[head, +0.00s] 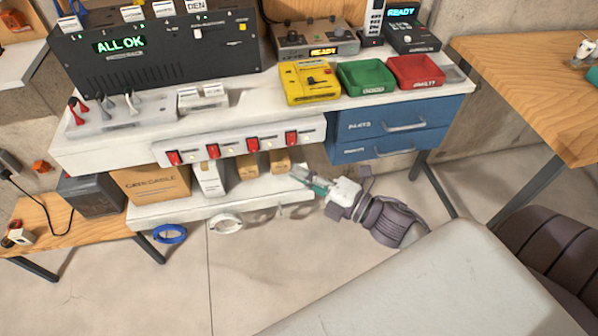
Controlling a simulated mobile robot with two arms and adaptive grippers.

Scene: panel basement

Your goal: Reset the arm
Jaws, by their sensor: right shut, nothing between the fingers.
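My right gripper (305,180) is in the middle of the head view, with its arm coming in from the right. It is shut with nothing in it. Its fingertips point left, in front of the white lower shelf (255,197) of the bench and below the row of red switches (251,145). Whether it touches the shelf cannot be told. My left gripper is not in view.
The white bench (250,97) carries a black ALL OK panel (170,50), a yellow device (309,84), a green tray (367,78) and a red tray (415,72). Blue drawers (390,128) hang above my arm. A wooden table (530,70) stands at right.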

